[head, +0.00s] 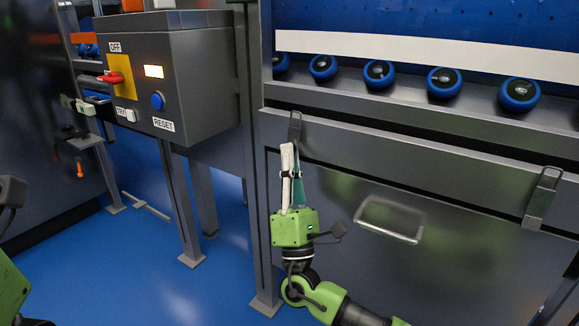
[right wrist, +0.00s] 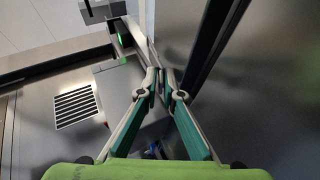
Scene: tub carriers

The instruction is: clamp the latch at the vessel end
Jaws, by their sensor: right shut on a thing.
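Two grey metal latches sit on the front panel (head: 425,178) in the head view, a left latch (head: 295,124) and a right latch (head: 541,198). My right gripper (head: 290,148) points up at the left latch, its fingers closed together on that latch's lower part. In the right wrist view the fingertips (right wrist: 161,80) meet at a narrow grey piece; the fingers partly hide what they hold. The right latch stands free, upright against the panel. Of my left gripper only a green part (head: 10,290) shows at the left edge; its fingers are out of view.
A silver handle (head: 390,218) stands out from the panel below the latches. Blue rollers (head: 444,81) line the shelf above. A grey control box (head: 155,75) with a red switch and blue button stands at left on posts.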

